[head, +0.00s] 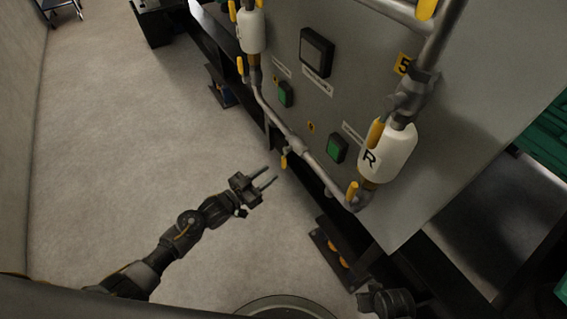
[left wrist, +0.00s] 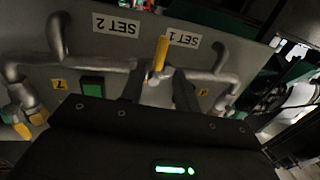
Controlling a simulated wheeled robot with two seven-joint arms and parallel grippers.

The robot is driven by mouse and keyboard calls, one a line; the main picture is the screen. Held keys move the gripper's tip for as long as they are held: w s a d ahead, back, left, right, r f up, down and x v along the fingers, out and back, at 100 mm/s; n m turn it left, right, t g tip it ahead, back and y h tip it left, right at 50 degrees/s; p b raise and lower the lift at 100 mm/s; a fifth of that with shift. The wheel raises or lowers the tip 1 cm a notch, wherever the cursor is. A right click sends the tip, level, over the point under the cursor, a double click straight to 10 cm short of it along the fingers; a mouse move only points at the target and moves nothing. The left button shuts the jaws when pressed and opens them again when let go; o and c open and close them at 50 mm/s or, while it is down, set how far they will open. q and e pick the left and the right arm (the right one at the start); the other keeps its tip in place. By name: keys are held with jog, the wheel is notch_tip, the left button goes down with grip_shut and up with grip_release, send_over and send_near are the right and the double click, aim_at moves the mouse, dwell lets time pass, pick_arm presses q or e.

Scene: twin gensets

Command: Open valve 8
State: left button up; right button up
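My left gripper (head: 267,181) is open and empty, its two fingers apart and pointing at the lower pipe of the grey panel. A yellow valve handle (head: 284,162) hangs at the middle of that pipe, a short way beyond the fingertips. In the left wrist view a yellow handle (left wrist: 160,54) stands in line with the gap between the fingers (left wrist: 160,88), apart from them. I can read no tag with an 8, so I cannot tell which valve is number 8.
More yellow handles sit at the pipe's right end (head: 352,190) and left end (head: 240,66). A white canister (head: 389,153) marked R and a tag 5 (head: 404,63) are at right. Black base rails (head: 335,252) run below the panel. The floor (head: 120,130) at left is clear.

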aim_at(284, 162)
pick_arm(q)
jog(key=shift+b+x, duration=0.4)
jog(key=shift+x, duration=3.5)
pick_arm(e)
jog(key=shift+w+a+r, duration=0.1)
jog(key=shift+w+r, duration=0.1)
jog(key=shift+r, duration=0.3)
jog(key=shift+w+r, duration=0.15)
jog(key=shift+r, duration=0.35)
pick_arm(q)
grip_shut()
pick_arm(e)
jog(key=shift+s+f, duration=0.1)
jog(key=shift+s, duration=0.15)
